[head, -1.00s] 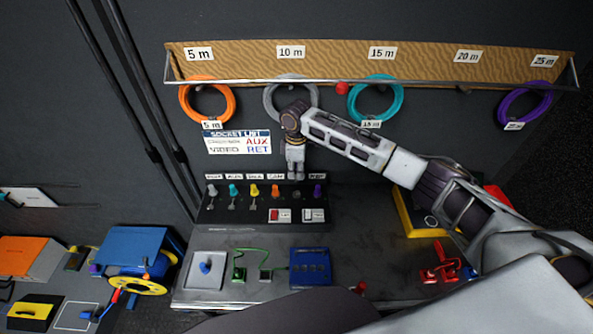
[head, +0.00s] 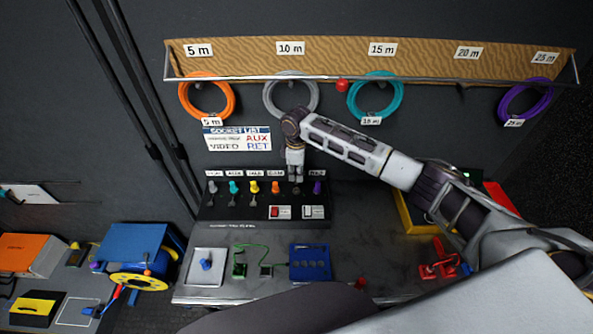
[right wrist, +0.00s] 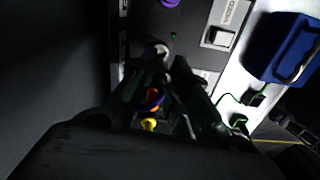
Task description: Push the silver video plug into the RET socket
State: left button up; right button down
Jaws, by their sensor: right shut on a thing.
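My right gripper (head: 295,178) reaches down from above onto the dark socket panel (head: 250,212). It is shut on a small silver plug, which shows between the fingertips in the right wrist view (right wrist: 160,48). The plug is in line between the orange plug (head: 276,187) and the purple plug (head: 317,187). The fingers hide the socket and its label, so I cannot tell how deep the plug sits. A grey plug (head: 212,188), a teal plug (head: 234,187) and a yellow plug (head: 254,187) stand farther left. My left gripper is not in view.
A socket list sign (head: 237,139) is on the wall above the panel. Coiled cables hang from a rail (head: 330,80). Switches (head: 281,212) sit low on the panel. A blue box (head: 310,262) and other gear stand on the bench in front.

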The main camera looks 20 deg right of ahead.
aim_at(296, 181)
jog(key=shift+f+b, duration=0.3)
jog(key=shift+f, duration=1.05)
jog(key=shift+p, duration=0.75)
dwell(0.7)
jog(key=shift+f+b, duration=0.4)
jog(key=shift+f, duration=0.75)
dwell(1.3)
jog(key=c, duration=1.3)
grip_release()
jog(key=shift+r, duration=0.1)
jog(key=shift+r, duration=3.65)
